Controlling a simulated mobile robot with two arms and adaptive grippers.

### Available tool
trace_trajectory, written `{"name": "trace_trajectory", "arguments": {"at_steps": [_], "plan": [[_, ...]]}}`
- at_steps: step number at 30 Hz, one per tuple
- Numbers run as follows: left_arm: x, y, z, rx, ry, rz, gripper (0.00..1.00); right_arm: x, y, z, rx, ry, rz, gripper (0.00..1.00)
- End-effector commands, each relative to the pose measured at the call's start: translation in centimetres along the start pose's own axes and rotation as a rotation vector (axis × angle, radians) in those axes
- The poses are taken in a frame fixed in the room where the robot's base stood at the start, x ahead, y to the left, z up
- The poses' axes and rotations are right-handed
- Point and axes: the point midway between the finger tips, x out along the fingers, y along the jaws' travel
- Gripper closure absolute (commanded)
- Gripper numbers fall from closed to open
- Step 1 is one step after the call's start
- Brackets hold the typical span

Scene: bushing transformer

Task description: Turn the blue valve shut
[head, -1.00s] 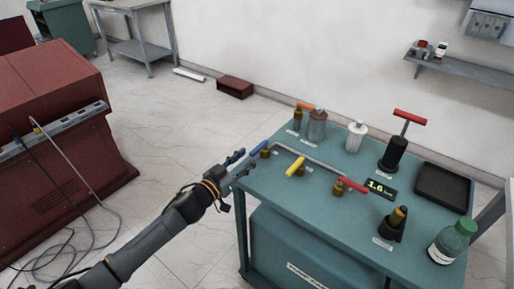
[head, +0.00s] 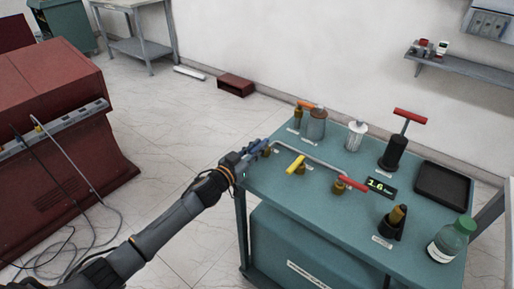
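The blue valve (head: 265,149) sits at the left corner of the teal bench top, on a brass body at the end of a grey pipe. Its blue handle is small and partly hidden by my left gripper (head: 252,152). The gripper is at the handle, with its fingers overlapping it in the head view. I cannot tell whether the fingers touch it or are closed on it. My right gripper is not in view.
On the teal bench (head: 350,222), a yellow-handled valve (head: 296,164) and a red-handled valve (head: 351,184) stand right of the blue one. A display (head: 380,186) reads 1.6. Bottles, a red-handled pump (head: 396,150) and a black tray (head: 443,187) stand farther right.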

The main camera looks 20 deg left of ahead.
Motion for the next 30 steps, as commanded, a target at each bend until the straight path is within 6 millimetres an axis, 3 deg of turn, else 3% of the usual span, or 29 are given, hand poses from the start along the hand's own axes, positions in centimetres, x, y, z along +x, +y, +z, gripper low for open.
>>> {"name": "trace_trajectory", "arguments": {"at_steps": [24, 25, 27, 30], "plan": [[0.05, 0.58, -0.14, 0.0, 0.003, -0.133, 1.0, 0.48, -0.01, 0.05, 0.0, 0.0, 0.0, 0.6], [0.06, 0.57, -0.14, 0.0, 0.003, -0.133, 0.79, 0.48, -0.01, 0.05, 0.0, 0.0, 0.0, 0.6], [0.05, 0.57, -0.13, 0.0, 0.003, -0.133, 0.65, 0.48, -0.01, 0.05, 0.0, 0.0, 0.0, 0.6], [0.05, 0.56, -0.1, 0.0, 0.002, -0.133, 0.62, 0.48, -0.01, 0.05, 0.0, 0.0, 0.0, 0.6]]}}
